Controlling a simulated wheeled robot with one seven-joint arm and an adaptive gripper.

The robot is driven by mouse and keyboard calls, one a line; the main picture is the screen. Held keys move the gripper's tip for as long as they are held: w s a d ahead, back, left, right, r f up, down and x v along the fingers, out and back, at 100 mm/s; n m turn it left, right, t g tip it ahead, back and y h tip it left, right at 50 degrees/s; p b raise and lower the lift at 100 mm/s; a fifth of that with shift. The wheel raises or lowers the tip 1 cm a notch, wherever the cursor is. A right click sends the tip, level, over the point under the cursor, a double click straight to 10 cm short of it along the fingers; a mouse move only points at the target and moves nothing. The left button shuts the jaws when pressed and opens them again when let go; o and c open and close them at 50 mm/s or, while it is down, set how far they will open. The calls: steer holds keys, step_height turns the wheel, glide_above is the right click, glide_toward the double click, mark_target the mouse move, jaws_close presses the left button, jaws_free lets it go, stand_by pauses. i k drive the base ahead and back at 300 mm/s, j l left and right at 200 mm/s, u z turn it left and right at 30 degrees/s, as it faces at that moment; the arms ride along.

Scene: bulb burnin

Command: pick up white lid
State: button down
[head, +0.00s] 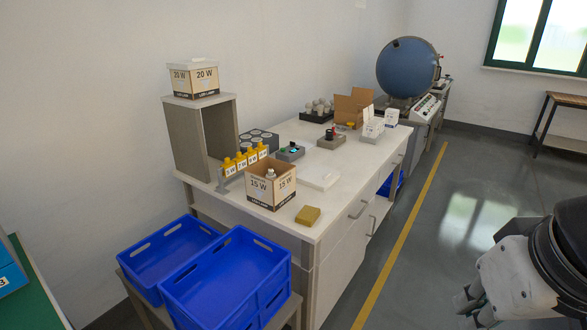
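A flat white lid (318,177) lies on the white workbench (335,200), behind and right of the open 15 W box (271,187). Another white lid (191,64) sits on top of the 20 W box (194,82), which stands on a grey shelf unit. My gripper (472,307) is at the lower right, over the floor, well away from the bench and both lids. Its fingers are small and partly hidden by my arm, so I cannot tell how far apart they are.
A tan block (308,216) lies at the bench's front corner. Yellow labelled holders (243,158) and small testers (331,139) stand near the lid. Blue crates (226,280) stand in front of the bench.

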mark_target(314, 177)
steer(key=i+l+u, duration=0.3)
steer(key=i, duration=0.2)
steer(key=i+l+u, duration=0.25)
steer(key=i+l, duration=0.25)
steer(key=i+l+u, duration=0.3)
steer(key=l, duration=0.3)
steer(key=i+l+u, duration=0.3)
steer(key=i+l, duration=0.15)
steer(key=l, duration=0.25)
